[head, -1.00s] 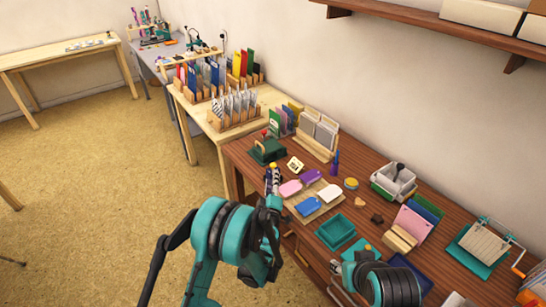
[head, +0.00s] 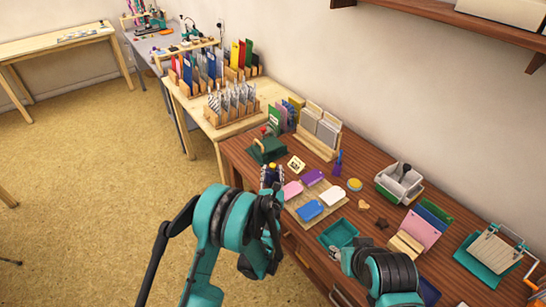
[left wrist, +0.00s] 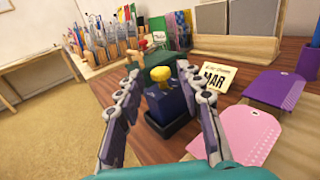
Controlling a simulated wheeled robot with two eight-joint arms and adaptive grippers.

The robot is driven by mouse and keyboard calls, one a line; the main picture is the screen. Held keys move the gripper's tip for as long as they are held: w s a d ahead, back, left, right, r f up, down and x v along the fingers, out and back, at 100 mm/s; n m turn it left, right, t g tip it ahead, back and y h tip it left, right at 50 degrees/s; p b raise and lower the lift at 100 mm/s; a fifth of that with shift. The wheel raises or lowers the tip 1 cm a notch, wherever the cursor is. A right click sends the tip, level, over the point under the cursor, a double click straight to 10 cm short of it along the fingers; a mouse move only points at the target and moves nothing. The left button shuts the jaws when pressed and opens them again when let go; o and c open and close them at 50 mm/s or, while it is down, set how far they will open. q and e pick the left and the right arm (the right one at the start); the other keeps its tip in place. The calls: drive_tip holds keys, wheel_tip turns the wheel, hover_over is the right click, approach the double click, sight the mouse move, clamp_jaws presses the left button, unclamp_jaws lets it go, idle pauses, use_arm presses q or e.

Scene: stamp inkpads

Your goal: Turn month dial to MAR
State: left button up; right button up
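A dark blue block with a round yellow knob (left wrist: 188,73), which looks like the dial stamp, stands upright in a black base (left wrist: 172,121) at the near-left of the brown table. Its month setting cannot be read. My left gripper (left wrist: 168,82) is open, with one finger on each side of the block; whether they touch it is unclear. In the head view my left gripper (head: 271,174) is at the table's left edge. A card reading MAR (left wrist: 215,78) stands just right of the block. My right gripper (head: 338,254) is over the table's front; its fingers are too unclear to read.
A green press with a red knob (head: 267,147) stands behind the block. A board with pink, purple, blue and white tags (head: 318,211) lies right of it. A green tray (head: 338,232) is nearer my right arm. Card racks (head: 318,135) line the back.

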use_arm(q)
drive_tip(key=shift+w+r+p, duration=0.2)
drive_tip(key=shift+w+p, duration=0.6)
drive_tip(key=shift+w, duration=0.4)
drive_tip(key=w, duration=0.1)
drive_tip(key=w+b, duration=0.1)
drive_tip(key=w, duration=0.1)
drive_tip(key=shift+w+d+f+b, duration=0.1)
drive_tip(key=shift+w+f+b, duration=0.2)
drive_tip(key=shift+w+b, duration=0.1)
drive_tip(key=shift+w+r, duration=0.1)
drive_tip(key=shift+w, duration=0.5)
clamp_jaws()
